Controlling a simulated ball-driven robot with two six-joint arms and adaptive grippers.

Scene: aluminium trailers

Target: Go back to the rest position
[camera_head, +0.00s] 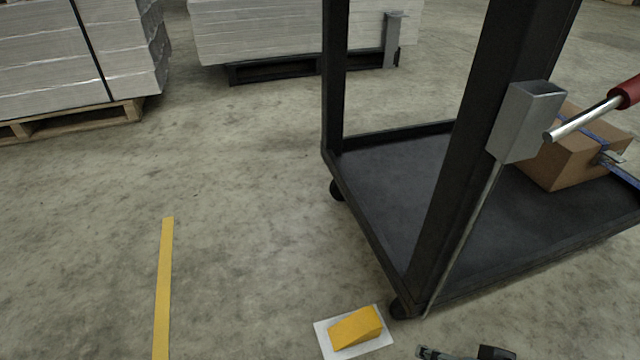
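Only a small part of a dark gripper (464,353) shows at the bottom edge, right of centre; I take it for my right gripper. Its fingers are mostly cut off, so I cannot tell whether it is open or shut. No held thing shows at it. It is in front of the cart's near corner and to the right of a yellow wedge (356,327), which sits on a white plate (326,341) on the floor. My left gripper is not in view.
A black cart (390,195) with upright posts stands at right. It carries a strapped cardboard box (560,165). A grey metal holder (520,125) is at its post, near a red-handled bar (590,120). Pallet stacks stand behind. Floor around the yellow tape (164,280) is clear.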

